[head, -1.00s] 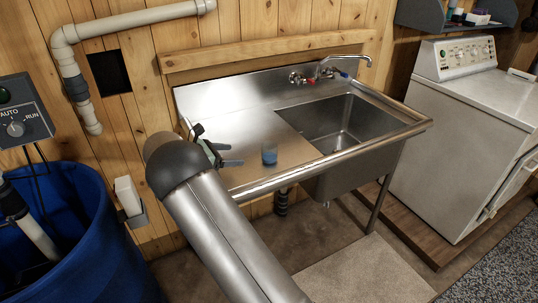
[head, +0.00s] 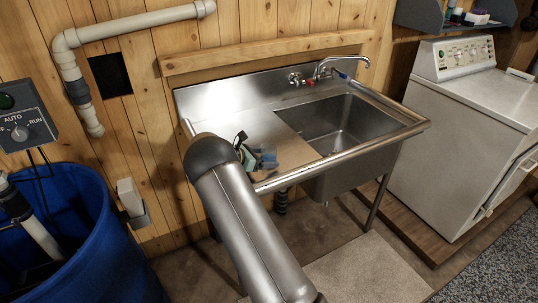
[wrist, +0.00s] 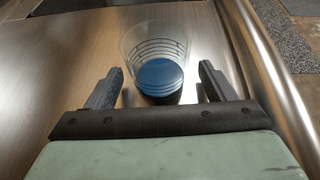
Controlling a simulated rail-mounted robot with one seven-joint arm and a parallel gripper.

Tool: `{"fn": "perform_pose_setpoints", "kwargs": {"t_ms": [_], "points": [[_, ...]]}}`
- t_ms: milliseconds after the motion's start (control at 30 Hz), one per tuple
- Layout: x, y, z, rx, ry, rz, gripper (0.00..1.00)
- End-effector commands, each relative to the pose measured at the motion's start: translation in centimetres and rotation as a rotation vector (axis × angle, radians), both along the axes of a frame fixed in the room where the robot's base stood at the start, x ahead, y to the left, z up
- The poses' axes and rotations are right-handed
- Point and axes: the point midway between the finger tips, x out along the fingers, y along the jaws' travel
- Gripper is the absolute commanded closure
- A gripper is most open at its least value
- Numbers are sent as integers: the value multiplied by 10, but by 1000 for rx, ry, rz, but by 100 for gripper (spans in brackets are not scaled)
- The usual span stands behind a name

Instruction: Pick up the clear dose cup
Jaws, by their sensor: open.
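The clear dose cup (wrist: 158,48) stands on the steel drainboard in the wrist view, with dark measuring lines on its wall and blue in its lower part. My gripper (wrist: 159,78) is open, with one finger on each side of the cup's lower part and a gap visible on both sides. In the head view my gripper (head: 259,157) is low over the drainboard, near the front rim. The cup is mostly hidden there, and a bluish patch at the fingers cannot be told apart clearly.
The sink basin (head: 338,125) opens right of the drainboard (head: 222,115). A raised rolled rim (head: 330,160) runs along the front edge, and it also shows close to the right finger in the wrist view (wrist: 265,65). A faucet (head: 330,68) stands at the back. The drainboard behind the gripper is clear.

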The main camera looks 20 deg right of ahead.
Motion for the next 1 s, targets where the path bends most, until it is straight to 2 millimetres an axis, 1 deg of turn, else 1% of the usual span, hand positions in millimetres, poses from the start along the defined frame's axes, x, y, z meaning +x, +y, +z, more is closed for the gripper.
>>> {"fn": "perform_pose_setpoints", "kwargs": {"t_ms": [67, 233, 267, 300, 367, 400, 767, 867, 1000], "points": [[1, -4, -1, 0, 0, 1, 23], [1, -4, -2, 0, -1, 2, 23], [1, -4, -2, 0, -1, 2, 32], [1, -4, -2, 0, -1, 2, 43], [1, -4, -2, 0, -1, 2, 60], [1, -4, -2, 0, -1, 2, 71], [1, -4, 0, 0, -2, 1, 71], [1, -4, 4, 0, -2, 1, 71], [1, -3, 17, 0, -3, 1, 71]]}}
